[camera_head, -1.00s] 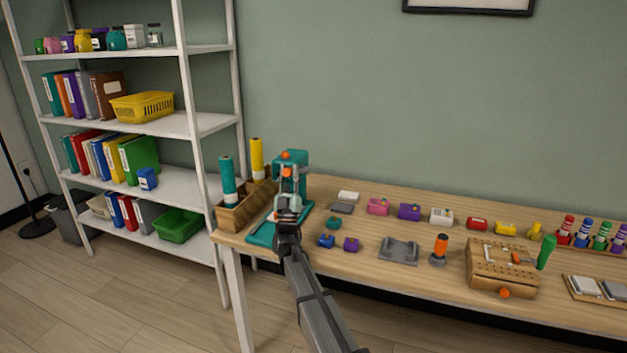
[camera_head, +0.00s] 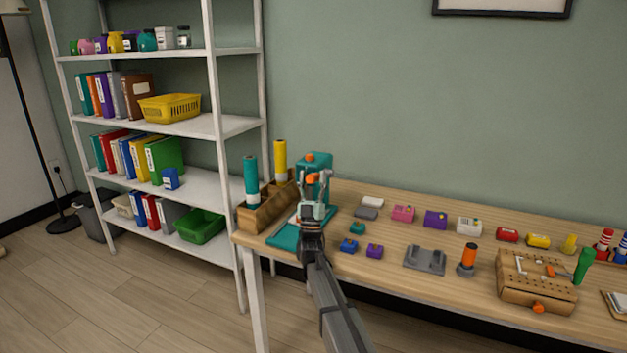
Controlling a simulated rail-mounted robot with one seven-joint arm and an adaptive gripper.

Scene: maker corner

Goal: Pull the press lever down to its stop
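The teal press (camera_head: 319,163) stands at the left end of the wooden table, on a teal base (camera_head: 285,237). A small orange spot shows at its top. An orange knob (camera_head: 311,179), apparently the lever's end, shows in front of the press body. My gripper (camera_head: 315,177) is in front of the press, pointing away from the camera. Its fingers look spread, with the orange knob between them in this view. I cannot tell whether they touch it. The gripper hides the lower front of the press and most of the lever.
A wooden bin (camera_head: 262,212) with teal and yellow rolls stands left of the press. Several small blocks, a grey cradle (camera_head: 425,259), an orange-handled tool (camera_head: 468,257) and a pegboard box (camera_head: 535,288) lie to the right. A white shelf (camera_head: 222,128) stands at left.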

